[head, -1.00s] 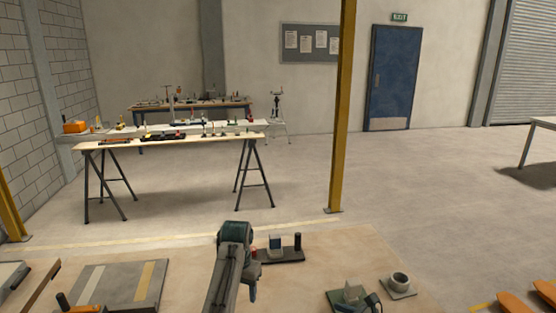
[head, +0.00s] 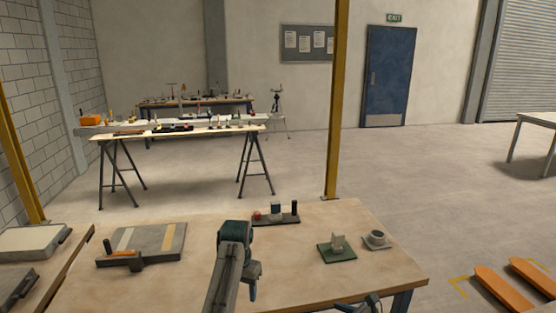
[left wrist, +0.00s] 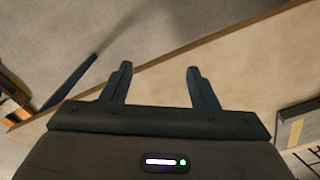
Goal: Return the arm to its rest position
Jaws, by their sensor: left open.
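My left arm rises from the bottom middle of the head view, with its left gripper (head: 253,284) hanging at the near part of the wooden workbench (head: 200,290). In the left wrist view the left gripper (left wrist: 160,70) has its two fingers spread apart, with nothing between them. Beyond the fingers are the bench edge and the grey floor. A dark teal part at the bottom edge of the head view seems to belong to my right arm; its jaws cannot be made out.
A yellow post (head: 335,120) stands behind. Orange pallet forks (head: 500,290) lie right.

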